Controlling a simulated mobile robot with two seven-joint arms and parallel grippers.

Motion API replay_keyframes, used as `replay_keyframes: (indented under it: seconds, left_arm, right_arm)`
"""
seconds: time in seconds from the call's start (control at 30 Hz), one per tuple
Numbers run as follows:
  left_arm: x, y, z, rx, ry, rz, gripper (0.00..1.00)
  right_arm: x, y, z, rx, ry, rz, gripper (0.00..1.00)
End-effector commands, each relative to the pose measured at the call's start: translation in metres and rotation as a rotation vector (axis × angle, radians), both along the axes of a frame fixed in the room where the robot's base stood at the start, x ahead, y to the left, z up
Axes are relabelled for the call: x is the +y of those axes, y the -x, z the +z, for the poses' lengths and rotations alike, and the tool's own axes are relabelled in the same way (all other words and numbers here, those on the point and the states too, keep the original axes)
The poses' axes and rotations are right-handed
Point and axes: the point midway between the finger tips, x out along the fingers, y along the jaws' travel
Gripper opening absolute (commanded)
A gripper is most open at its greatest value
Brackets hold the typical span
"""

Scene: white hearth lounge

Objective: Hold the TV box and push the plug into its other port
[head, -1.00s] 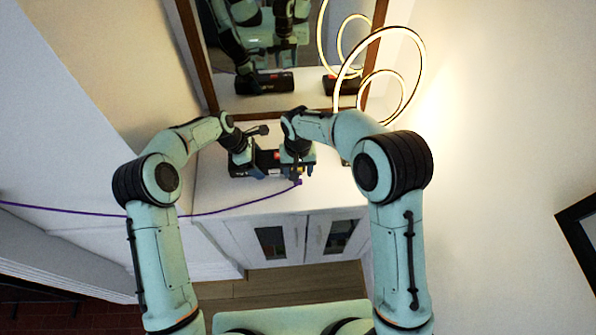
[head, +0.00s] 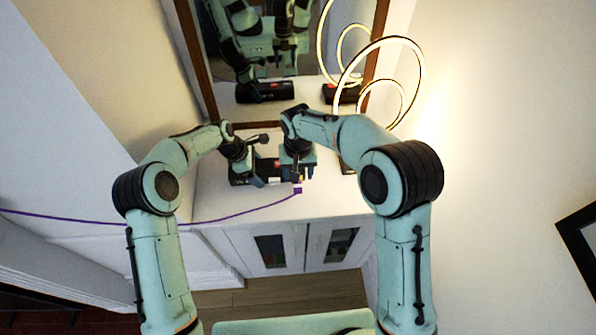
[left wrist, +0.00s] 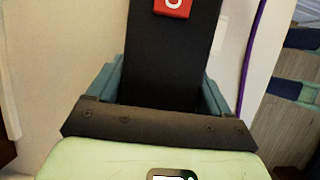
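The TV box (head: 266,168) is a black box with a red mark, lying on the white cabinet top below the mirror. In the left wrist view the box (left wrist: 170,60) runs between the two blue fingers of my left gripper (left wrist: 160,95), which sit close against its sides. In the head view my left gripper (head: 249,171) is at the box's left part. The plug (head: 298,189) is a small purple piece on the end of a purple cable. My right gripper (head: 298,172) points down just above it, at the box's right end. The ports and the right gripper's hold are too small to make out.
The purple cable (head: 110,220) runs off to the left; part of it shows in the left wrist view (left wrist: 250,60). A mirror (head: 290,112) stands behind, with a lit ring lamp (head: 424,75) on the right. The cabinet top's front right (head: 335,195) is clear.

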Motion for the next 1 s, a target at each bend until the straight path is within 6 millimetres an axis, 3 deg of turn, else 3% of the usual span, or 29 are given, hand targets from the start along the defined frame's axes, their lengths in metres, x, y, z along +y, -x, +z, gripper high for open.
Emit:
replay_keyframes:
  seconds: [0.07,0.37,0.8,1.0]
  left_arm:
    - [0.0,0.0,0.001,-0.001,0.001,-0.001,1.0]
    - [0.002,-0.001,0.005,-0.002,0.0,0.001,1.0]
    - [0.034,-0.001,0.083,-0.006,0.001,0.002,1.0]
    - [0.044,-0.001,0.106,-0.004,0.0,0.001,1.0]
  right_arm:
    - [0.0,0.0,0.0,0.0,0.0,0.0,0.58]
    - [0.0,0.0,0.0,0.0,0.0,0.0,0.58]
    - [0.0,0.0,0.0,0.0,0.0,0.0,0.58]
    - [0.0,0.0,0.0,0.0,0.0,0.0,0.58]
